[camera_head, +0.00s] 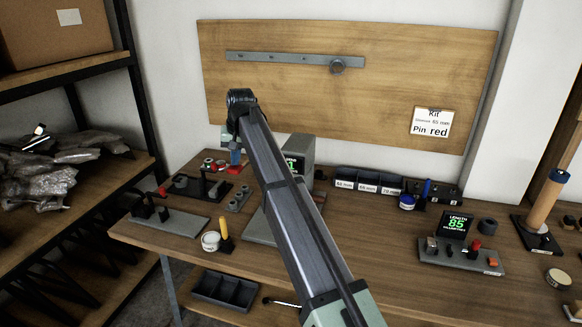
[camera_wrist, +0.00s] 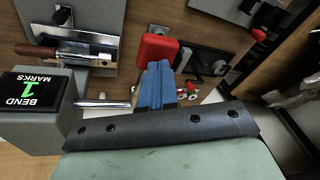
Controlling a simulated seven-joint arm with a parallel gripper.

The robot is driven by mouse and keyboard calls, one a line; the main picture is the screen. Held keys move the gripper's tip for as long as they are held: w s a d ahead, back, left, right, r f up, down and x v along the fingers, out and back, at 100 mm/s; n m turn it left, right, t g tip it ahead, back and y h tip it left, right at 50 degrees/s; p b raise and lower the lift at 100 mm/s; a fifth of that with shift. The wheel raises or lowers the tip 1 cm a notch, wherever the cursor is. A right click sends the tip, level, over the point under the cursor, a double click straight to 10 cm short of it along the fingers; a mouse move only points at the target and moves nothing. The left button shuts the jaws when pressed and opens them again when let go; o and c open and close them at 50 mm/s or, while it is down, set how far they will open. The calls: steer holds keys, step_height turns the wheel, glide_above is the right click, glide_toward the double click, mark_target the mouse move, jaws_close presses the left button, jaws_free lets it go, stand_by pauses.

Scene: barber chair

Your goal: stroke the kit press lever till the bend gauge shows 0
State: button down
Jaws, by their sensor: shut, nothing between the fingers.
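The kit press is a grey block; its bend gauge (camera_wrist: 33,91) reads "BEND 1 MARKS" in the wrist view. In the head view the press body (camera_head: 300,148) is partly hidden behind my arm. A metal rod (camera_wrist: 103,103) runs from the press towards my fingers. A red block (camera_wrist: 157,49), seemingly the lever's grip, lies just beyond my fingertips; red also shows under them in the head view (camera_head: 235,170). My gripper (camera_wrist: 158,72), with blue fingers, is shut and empty beside the red block. I cannot tell whether they touch.
The bench (camera_head: 370,240) holds black fixtures (camera_head: 205,183) left of my gripper, and a length gauge (camera_head: 456,226) reading 85 at right. Labelled bins (camera_head: 368,183) stand at the back. A kit card (camera_head: 431,122) says "Pin red". A shelf rack (camera_head: 70,60) stands at left.

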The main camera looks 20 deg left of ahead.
mark_target(236, 170)
steer(key=shift+s+f, duration=0.2)
steer(key=shift+f, duration=2)
steer(key=r, duration=0.3)
steer(key=w+r, duration=0.1)
steer(key=r, duration=0.1)
steer(key=shift+s+r, duration=0.1)
steer(key=shift+r, duration=0.15)
step_height(236, 170, up, 6)
steer(key=w, duration=0.1)
steer(key=shift+w, duration=0.35)
